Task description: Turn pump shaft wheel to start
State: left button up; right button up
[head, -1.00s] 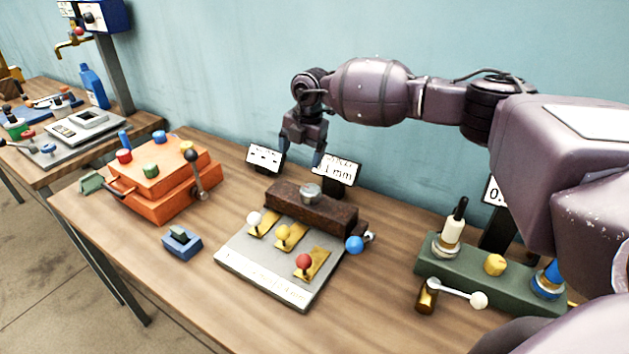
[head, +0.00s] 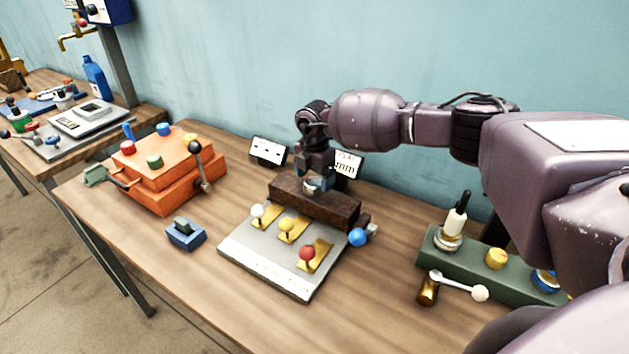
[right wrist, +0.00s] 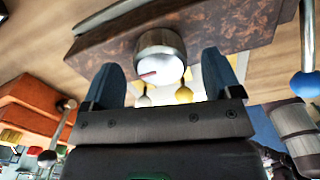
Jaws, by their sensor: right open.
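A round silver knob with a white face and a red mark (right wrist: 160,65) sits on the dark brown block (head: 335,207). It is the wheel-like part nearest my gripper; I cannot tell for sure that it is the pump shaft wheel. In the head view the knob (head: 312,187) is partly covered by my right gripper (head: 314,180). The right gripper is open, pointing down at the knob. In the right wrist view its two blue fingertips (right wrist: 162,78) stand apart, one to each side of the knob, with nothing gripped. My left gripper is out of view.
A grey plate (head: 265,270) with white, yellow and red knobbed levers lies in front of the block. A blue ball handle (head: 357,237) is at its right end. An orange box (head: 165,180) stands left, a green base (head: 475,265) right. Small signs (head: 268,151) stand behind.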

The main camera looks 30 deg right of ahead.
jog(key=shift+f, duration=0.8)
jog(key=c, duration=0.9)
jog(key=shift+n, duration=0.3)
